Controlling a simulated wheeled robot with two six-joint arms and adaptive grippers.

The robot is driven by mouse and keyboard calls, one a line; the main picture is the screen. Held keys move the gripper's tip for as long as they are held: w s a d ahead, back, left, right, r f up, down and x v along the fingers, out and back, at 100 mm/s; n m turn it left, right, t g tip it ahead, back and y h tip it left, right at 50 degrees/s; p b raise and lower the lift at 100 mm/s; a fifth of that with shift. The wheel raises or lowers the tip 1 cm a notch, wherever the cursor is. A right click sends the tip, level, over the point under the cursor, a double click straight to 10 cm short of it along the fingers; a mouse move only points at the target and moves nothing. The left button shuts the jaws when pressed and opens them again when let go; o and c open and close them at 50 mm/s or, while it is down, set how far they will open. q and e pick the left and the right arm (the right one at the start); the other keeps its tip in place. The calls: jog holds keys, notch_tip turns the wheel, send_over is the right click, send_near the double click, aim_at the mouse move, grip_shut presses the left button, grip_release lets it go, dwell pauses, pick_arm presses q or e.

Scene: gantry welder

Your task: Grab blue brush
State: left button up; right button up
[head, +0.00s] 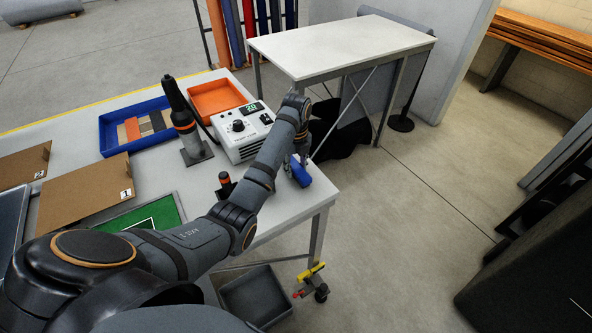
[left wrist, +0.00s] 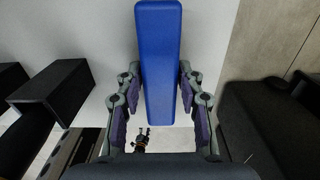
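The blue brush (head: 301,175) is at the right end of the white worktable, near its corner. It also shows in the left wrist view as a long blue block (left wrist: 160,60). My left gripper (head: 297,160) is right above it in the head view. In the left wrist view its two fingers (left wrist: 159,80) stand on either side of the brush, with a narrow gap showing on each side. The head view does not show the fingertips clearly. My right gripper is in neither view.
On the worktable (head: 190,186) stand a grey control box (head: 240,132), a torch in a stand (head: 185,120), an orange tray (head: 215,97) and a blue tray (head: 112,133). A small black-and-orange item (head: 225,184) stands left of my forearm. A second white table (head: 340,42) is behind.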

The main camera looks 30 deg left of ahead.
pick_arm(q)
jog(key=c, duration=0.6)
jog(key=shift+r, duration=0.1)
